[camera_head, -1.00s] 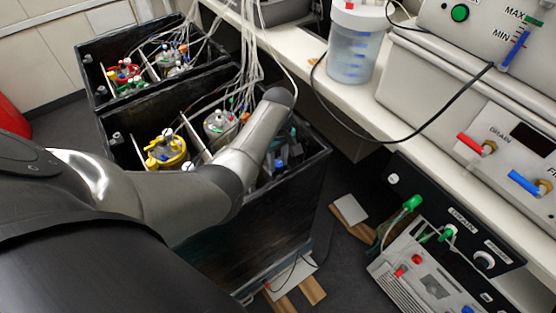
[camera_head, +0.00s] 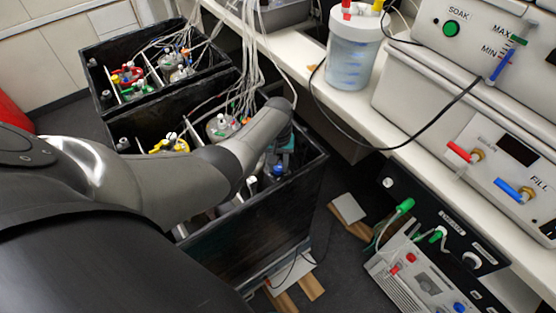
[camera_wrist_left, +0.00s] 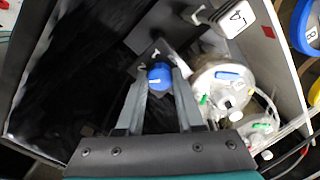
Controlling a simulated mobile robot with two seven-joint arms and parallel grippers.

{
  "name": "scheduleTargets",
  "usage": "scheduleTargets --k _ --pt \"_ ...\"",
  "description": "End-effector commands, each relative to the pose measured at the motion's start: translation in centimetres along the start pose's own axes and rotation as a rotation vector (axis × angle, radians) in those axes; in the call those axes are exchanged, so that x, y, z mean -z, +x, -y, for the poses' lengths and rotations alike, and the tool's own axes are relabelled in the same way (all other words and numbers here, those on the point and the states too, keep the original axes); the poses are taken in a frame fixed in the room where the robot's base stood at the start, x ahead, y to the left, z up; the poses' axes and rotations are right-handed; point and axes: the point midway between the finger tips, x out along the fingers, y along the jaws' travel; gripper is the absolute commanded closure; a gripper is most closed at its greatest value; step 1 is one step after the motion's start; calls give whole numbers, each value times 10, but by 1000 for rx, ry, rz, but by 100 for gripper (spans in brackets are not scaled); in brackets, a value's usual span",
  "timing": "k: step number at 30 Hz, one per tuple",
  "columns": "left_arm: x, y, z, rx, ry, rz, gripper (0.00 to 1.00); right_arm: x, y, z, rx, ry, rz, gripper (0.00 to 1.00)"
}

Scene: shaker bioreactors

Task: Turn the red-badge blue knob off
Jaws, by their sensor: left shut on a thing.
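A blue knob (camera_wrist_left: 160,76) sits between the fingertips of my left gripper (camera_wrist_left: 161,84) in the left wrist view. The fingers press on it from both sides, and small white marks show on the dark plate around it. A red diamond badge (camera_wrist_left: 268,32) is on the grey box wall at the upper right of that view; I cannot tell whether it belongs to this knob. In the head view my left gripper (camera_head: 279,160) reaches down into the near black box, and my arm hides part of the box. My right gripper is not in view.
The near black box (camera_head: 240,240) holds several vessels, including a clear one (camera_wrist_left: 222,90) beside the gripper. Another black box (camera_head: 110,60) stands behind. A white bench (camera_head: 300,62) with a clear jar (camera_head: 352,60) and control units (camera_head: 470,130) runs along the right.

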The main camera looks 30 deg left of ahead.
Motion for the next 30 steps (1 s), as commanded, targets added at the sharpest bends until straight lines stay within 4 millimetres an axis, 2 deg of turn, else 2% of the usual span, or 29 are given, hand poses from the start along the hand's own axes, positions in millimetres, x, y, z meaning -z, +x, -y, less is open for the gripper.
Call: scheduleTargets --k 12,30 --pt "0 0 1 2 395 2 100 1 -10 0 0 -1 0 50" --pt "0 0 1 1 964 1 100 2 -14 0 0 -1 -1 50"
